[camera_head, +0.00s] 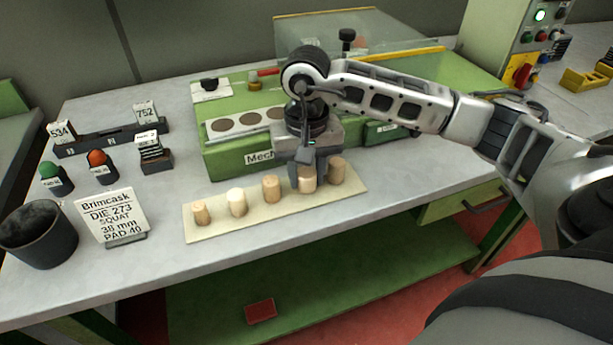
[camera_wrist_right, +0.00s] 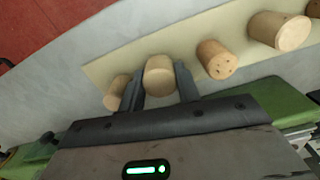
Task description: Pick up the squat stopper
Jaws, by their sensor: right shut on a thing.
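Several cork stoppers stand in a row on a cream mat (camera_head: 225,224). My right gripper (camera_head: 308,178) points down over the row and is shut on the fourth stopper from the left (camera_head: 308,183). In the right wrist view this held stopper (camera_wrist_right: 159,78) is pale, wide and short, between both fingers. I cannot tell whether it touches the mat. One stopper (camera_head: 337,170) stands close on its right, partly behind the gripper. The others, to its left, are a tan one (camera_head: 271,189), a paler one (camera_head: 237,202) and a slim one (camera_head: 201,212). My left gripper is out of view.
A card (camera_head: 112,215) reads "Brimcask DIE 273 SQUAT 38 mm PAD 40". A dark cup (camera_head: 38,235) stands at the left. A green machine (camera_head: 225,155) with round dark pads is behind the mat. Stamps with green (camera_head: 50,172) and orange (camera_head: 97,160) knobs stand at the left.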

